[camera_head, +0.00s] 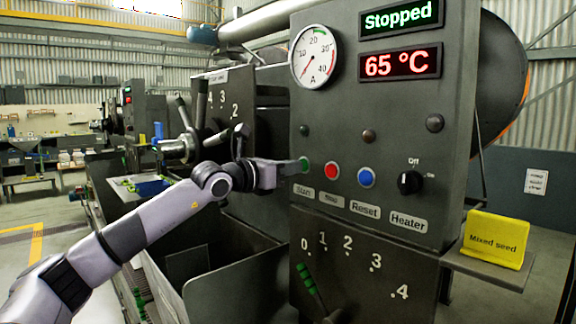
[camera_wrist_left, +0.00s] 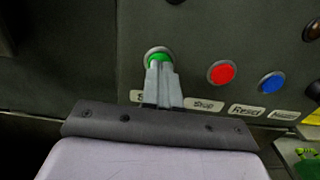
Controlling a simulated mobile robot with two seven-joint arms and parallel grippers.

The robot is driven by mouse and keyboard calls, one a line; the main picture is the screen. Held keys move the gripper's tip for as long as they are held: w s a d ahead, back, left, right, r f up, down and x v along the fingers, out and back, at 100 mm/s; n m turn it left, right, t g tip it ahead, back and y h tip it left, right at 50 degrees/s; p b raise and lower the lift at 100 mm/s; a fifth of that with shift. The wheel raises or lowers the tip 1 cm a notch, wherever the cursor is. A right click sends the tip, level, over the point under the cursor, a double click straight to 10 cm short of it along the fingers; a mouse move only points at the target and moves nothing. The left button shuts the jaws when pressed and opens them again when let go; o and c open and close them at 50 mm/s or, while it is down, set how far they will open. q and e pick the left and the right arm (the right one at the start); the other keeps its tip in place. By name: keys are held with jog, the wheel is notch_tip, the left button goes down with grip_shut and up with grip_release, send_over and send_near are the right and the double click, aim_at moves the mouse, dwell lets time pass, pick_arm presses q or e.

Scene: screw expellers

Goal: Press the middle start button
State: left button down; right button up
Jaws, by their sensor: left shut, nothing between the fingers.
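The green start button (camera_head: 306,162) is on the dark control panel (camera_head: 345,120), above the label "Start". My left gripper (camera_head: 300,166) is shut and empty, its fingertips at the green button. In the left wrist view, the closed fingers (camera_wrist_left: 162,78) overlap the lower part of the green button (camera_wrist_left: 158,57). I cannot tell whether they touch it or whether it is pushed in. The panel's upper display (camera_head: 400,18) reads "Stopped". My right gripper is not in view.
Right of the green button are a red button (camera_head: 332,171), a blue reset button (camera_head: 366,178) and a black heater knob (camera_head: 410,182). A lever (camera_head: 308,282) with a numbered scale is below. A yellow "Mixed seed" sign (camera_head: 495,240) stands on a side shelf.

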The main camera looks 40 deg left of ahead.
pick_arm(q)
jog(key=shift+w, duration=0.3)
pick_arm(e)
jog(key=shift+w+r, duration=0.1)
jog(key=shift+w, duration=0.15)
pick_arm(q)
jog(key=shift+w+r, duration=0.3)
jog(key=shift+w, duration=0.15)
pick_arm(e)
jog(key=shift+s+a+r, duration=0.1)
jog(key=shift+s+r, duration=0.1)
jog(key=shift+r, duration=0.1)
pick_arm(q)
jog(key=shift+p, duration=0.3)
